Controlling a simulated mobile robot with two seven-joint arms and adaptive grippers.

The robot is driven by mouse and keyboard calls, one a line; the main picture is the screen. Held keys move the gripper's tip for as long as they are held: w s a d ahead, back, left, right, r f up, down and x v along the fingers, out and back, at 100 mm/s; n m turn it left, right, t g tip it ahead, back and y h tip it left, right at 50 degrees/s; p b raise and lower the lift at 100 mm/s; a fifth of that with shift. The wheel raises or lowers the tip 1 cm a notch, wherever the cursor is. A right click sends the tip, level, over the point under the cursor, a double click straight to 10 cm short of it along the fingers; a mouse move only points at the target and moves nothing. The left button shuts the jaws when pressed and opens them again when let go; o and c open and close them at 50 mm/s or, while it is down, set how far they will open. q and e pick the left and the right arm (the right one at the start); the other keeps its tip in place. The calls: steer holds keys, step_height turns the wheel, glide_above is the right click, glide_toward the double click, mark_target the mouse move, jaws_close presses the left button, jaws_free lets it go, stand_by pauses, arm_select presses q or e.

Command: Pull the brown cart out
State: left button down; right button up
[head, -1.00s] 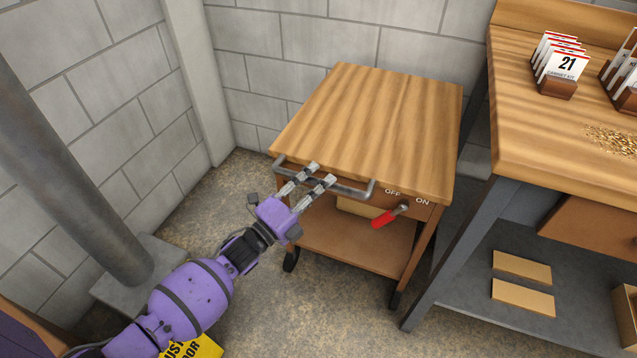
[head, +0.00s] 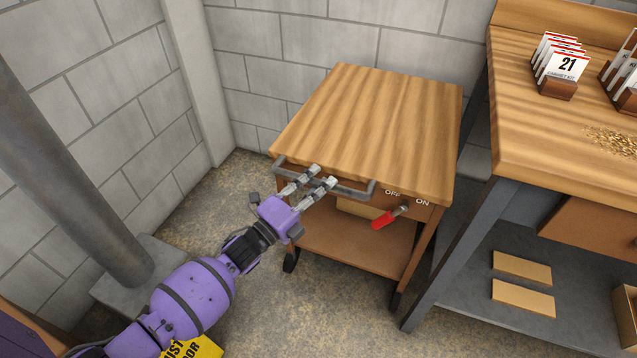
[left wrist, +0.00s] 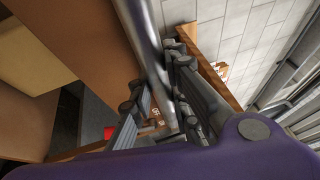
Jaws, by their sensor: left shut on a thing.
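The brown cart (head: 375,120) stands against the block wall, with a wooden top, a lower shelf and dark casters. A grey bar handle (head: 352,191) runs along its front edge. My left gripper (head: 322,181) is at the middle of this handle, its fingers on either side of the bar. In the left wrist view the handle (left wrist: 148,40) passes between the two fingers (left wrist: 160,100), which are shut on it. My right gripper is not in view.
A workbench (head: 560,150) with card holders (head: 557,85) and a pile of small bits (head: 612,139) stands close on the cart's right. A grey post (head: 70,170) rises at the left. The floor (head: 310,310) before the cart is clear, apart from a yellow sign (head: 200,347).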

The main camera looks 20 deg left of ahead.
arm_select(q)
steer(key=s+a+p, duration=0.1)
steer(key=s+p, duration=0.6)
steer(key=s, duration=2.9)
steer(key=shift+s+a+f, duration=0.1)
steer(key=shift+a, duration=0.05)
steer(key=c, duration=1.6)
jaws_free()
steer(key=shift+c, duration=0.2)
steer(key=v, duration=1.1)
steer(key=shift+s+a, duration=0.2)
steer(key=shift+s, duration=0.2)
